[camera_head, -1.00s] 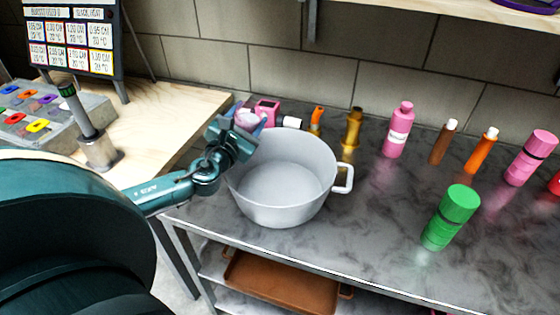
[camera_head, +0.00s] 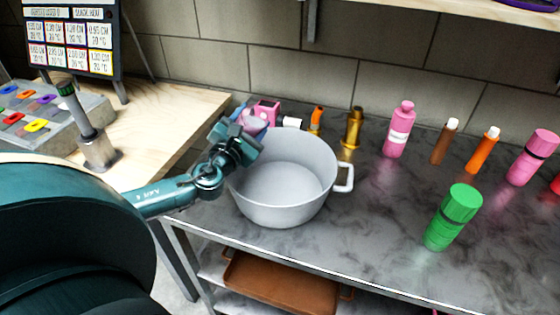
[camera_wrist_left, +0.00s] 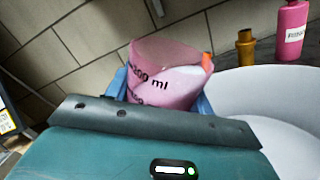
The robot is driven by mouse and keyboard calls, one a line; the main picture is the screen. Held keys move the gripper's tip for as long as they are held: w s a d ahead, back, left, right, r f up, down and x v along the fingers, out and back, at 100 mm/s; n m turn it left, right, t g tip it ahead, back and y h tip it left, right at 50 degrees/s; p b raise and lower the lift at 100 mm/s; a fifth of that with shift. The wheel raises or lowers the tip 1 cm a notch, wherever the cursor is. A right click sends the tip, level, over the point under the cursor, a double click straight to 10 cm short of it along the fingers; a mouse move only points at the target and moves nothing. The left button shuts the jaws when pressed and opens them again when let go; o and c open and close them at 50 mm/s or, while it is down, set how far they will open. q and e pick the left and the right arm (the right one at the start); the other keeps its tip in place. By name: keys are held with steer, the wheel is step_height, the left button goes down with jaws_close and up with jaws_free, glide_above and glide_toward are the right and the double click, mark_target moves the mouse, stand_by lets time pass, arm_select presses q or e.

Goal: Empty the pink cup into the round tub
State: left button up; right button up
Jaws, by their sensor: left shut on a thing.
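My left gripper (camera_head: 250,124) is shut on the pink cup (camera_head: 255,125), at the back left rim of the round tub (camera_head: 285,212). In the left wrist view the translucent pink cup (camera_wrist_left: 160,88) has dark ml markings and sits between blue fingers. Whitish contents show inside it toward the right. The tub is grey-white with a side handle, and its visible inside looks empty. It also shows at the right of the left wrist view (camera_wrist_left: 285,135). The cup's lower part is hidden by the gripper. My right gripper is not in view.
A pink object (camera_head: 268,108) stands behind the cup. Orange (camera_head: 316,120) and gold (camera_head: 352,128) bottles stand behind the tub, with a pink bottle (camera_head: 398,130) farther right. A green bottle (camera_head: 452,217) stands front right. Marble counter (camera_head: 380,225) is clear right of the tub.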

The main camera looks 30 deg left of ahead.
arm_select(q)
steer(key=shift+d+r+m, duration=0.2)
steer(key=shift+r+m, duration=0.25)
steer(key=shift+m, duration=0.55)
steer(key=shift+f+m+t+h+b, duration=0.35)
steer(key=shift+m+b, duration=0.35)
steer(key=shift+m, duration=0.3)
stand_by(0.4)
steer(key=shift+r+m+h, duration=0.25)
steer(key=shift+r+m, duration=0.2)
steer(key=shift+m, duration=0.55)
stand_by(0.5)
steer(key=shift+f+m, duration=0.15)
steer(key=shift+m, duration=0.15)
steer(key=shift+f+m+b, duration=0.1)
steer(key=shift+m+b, duration=0.2)
steer(key=shift+b, duration=0.05)
stand_by(0.4)
steer(key=shift+d+f+m, duration=0.1)
steer(key=shift+f+m, duration=0.05)
steer(key=shift+m, duration=0.25)
steer(key=shift+d, duration=0.2)
stand_by(0.4)
steer(key=shift+d+r+m+t+h+p, duration=0.2)
steer(key=shift+m+t+h+p, duration=0.1)
steer(key=shift+m+p, duration=0.1)
steer(key=shift+d+r+m+p, duration=0.2)
steer(key=shift+d+m+p, duration=0.3)
steer(key=shift+m+p, duration=0.1)
